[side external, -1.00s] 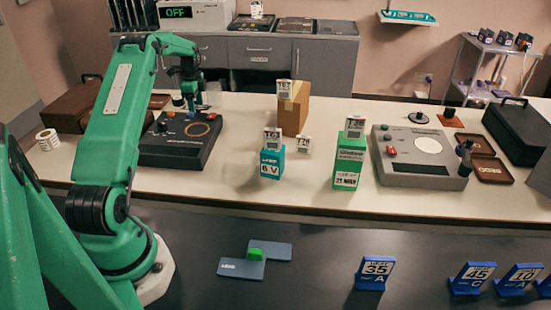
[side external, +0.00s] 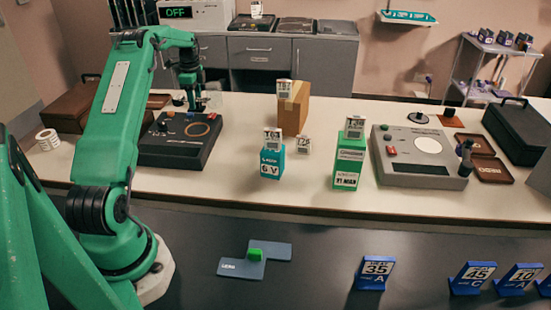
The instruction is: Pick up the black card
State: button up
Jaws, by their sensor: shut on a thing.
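My gripper (side external: 196,103) is at the upper left, over the back right part of the black device with the orange ring (side external: 180,140). Its jaws are small and dark in this view. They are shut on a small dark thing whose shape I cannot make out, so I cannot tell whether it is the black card. I see no black card lying clear elsewhere. Whether the held thing touches the device or the table is too small to tell.
A brown box (side external: 293,110), a teal box (side external: 271,160) and a green box (side external: 348,163) stand mid-table. A grey device (side external: 418,160) and a black case (side external: 520,128) are to the right. Blue numbered stands (side external: 374,273) line the dark front surface. A tape roll (side external: 47,140) lies left.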

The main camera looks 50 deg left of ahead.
jog(key=w+d+r, duration=0.3)
jog(key=d+r, duration=0.5)
jog(key=d, duration=0.3)
jog(key=shift+w, duration=0.35)
jog(key=shift+r, duration=0.1)
